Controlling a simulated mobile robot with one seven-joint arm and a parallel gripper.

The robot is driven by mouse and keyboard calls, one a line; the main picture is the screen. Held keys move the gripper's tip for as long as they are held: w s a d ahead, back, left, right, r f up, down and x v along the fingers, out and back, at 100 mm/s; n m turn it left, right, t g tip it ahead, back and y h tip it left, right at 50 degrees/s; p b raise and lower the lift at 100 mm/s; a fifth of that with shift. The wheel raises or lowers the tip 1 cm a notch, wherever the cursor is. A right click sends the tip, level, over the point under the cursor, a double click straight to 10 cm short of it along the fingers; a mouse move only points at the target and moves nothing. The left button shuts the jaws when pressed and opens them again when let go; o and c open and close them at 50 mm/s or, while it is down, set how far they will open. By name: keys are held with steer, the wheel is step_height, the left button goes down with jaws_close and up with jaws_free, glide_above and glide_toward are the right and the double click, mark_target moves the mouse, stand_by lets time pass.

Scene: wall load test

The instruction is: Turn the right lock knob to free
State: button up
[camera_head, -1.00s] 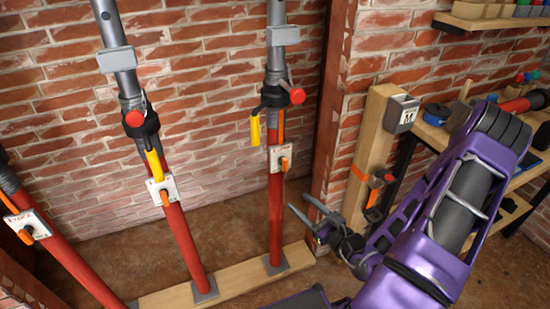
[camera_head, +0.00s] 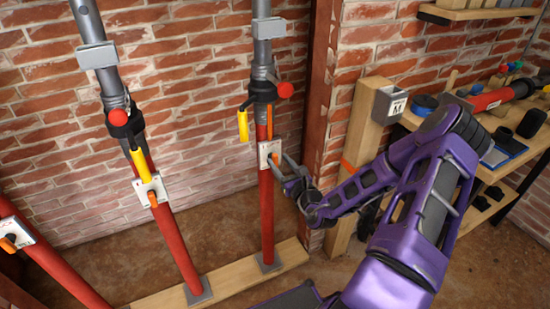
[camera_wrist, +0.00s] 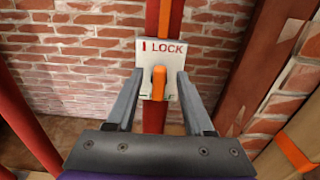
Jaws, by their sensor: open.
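The right lock knob is an orange lever (camera_head: 273,158) on a white plate (camera_head: 264,151) fixed to the right red post (camera_head: 266,210). In the wrist view the orange knob (camera_wrist: 158,83) stands upright on the plate (camera_wrist: 144,49), under a red mark and the word LOCK. Lettering at the plate's lower edge is mostly hidden. My gripper (camera_head: 282,170) is open at the plate, coming from the right. In the wrist view its two fingers (camera_wrist: 158,88) stand on either side of the knob, with gaps between.
Two more red posts stand to the left, with their own plates (camera_head: 151,189) and (camera_head: 15,233). A yellow handle (camera_head: 243,126) hangs from the right post's black collar. A wooden sill (camera_head: 230,276) runs below. A wooden upright (camera_head: 361,150) and workbench stand right.

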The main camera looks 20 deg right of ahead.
mark_target(276, 158)
steer(key=shift+w+a, duration=0.1)
steer(key=shift+w, duration=1.7)
jaws_close()
